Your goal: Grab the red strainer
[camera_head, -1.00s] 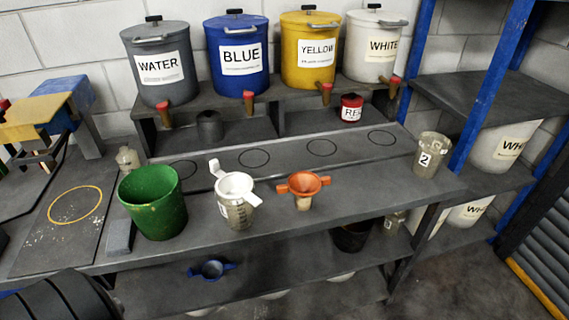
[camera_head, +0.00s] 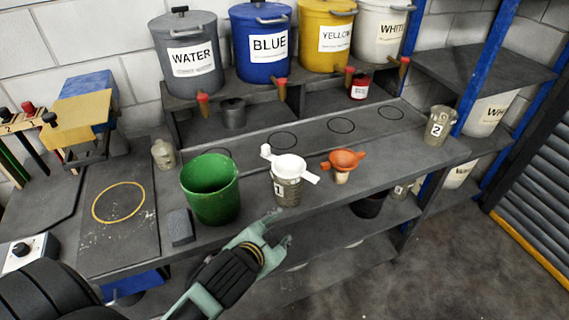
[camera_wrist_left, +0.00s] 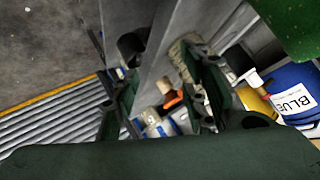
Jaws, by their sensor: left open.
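The orange-red strainer (camera_head: 346,158), with side handles, sits on top of a small pale container (camera_head: 341,177) on the workbench, right of the cup labelled 1 (camera_head: 288,192). A bit of orange, which looks like the strainer, also shows in the left wrist view (camera_wrist_left: 172,101). My left gripper (camera_head: 272,228) is open and empty in front of the bench's front edge, below and left of the strainer and apart from it. Its spread fingers show in the left wrist view (camera_wrist_left: 160,95). My right gripper is not in view.
A white strainer (camera_head: 289,165) rests on the cup labelled 1. A green bucket (camera_head: 211,196) stands left of it. Cup 2 (camera_head: 438,125) is at the bench's right end. Labelled paint drums, such as the blue one (camera_head: 263,70), line the back. A dark bucket (camera_head: 369,203) sits on the lower shelf.

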